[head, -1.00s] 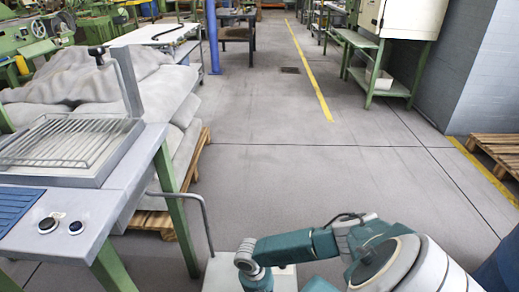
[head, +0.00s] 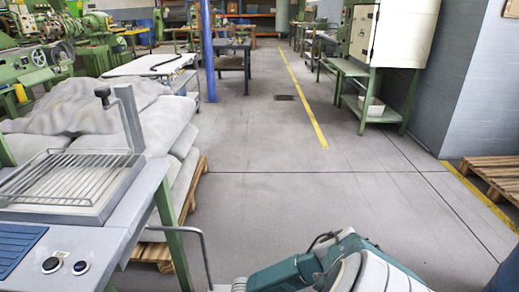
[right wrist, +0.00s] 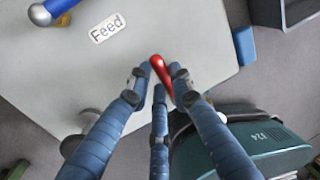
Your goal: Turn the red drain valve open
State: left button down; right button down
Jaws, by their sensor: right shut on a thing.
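In the right wrist view, the red valve handle (right wrist: 163,82) stands out from a pale grey panel (right wrist: 190,30). My right gripper (right wrist: 158,74) has its blue fingers on both sides of the handle, and their tips are shut on it. The handle's rounded end shows between the fingertips, and its base is hidden. In the head view only my teal and grey arm shows at the bottom edge; neither the gripper nor the valve shows there. My left gripper is in neither view now.
A "Feed" label (right wrist: 107,27) and a blue lever with a silver hub (right wrist: 40,14) are on the panel. In the head view, a bench with a wire rack (head: 70,180) stands at left, beside sacks on a pallet (head: 190,200). The middle floor is clear.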

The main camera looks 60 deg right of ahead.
jog(key=shift+a, duration=0.25)
jog(key=c, duration=1.5)
grip_release()
jog(key=shift+c, duration=0.2)
jog(key=shift+d, duration=0.1)
notch_tip(320, 180, up, 12)
jog(key=w+a, duration=0.1)
jog(key=w, duration=0.1)
jog(key=shift+a+f, duration=0.1)
jog(key=shift+a, duration=0.05)
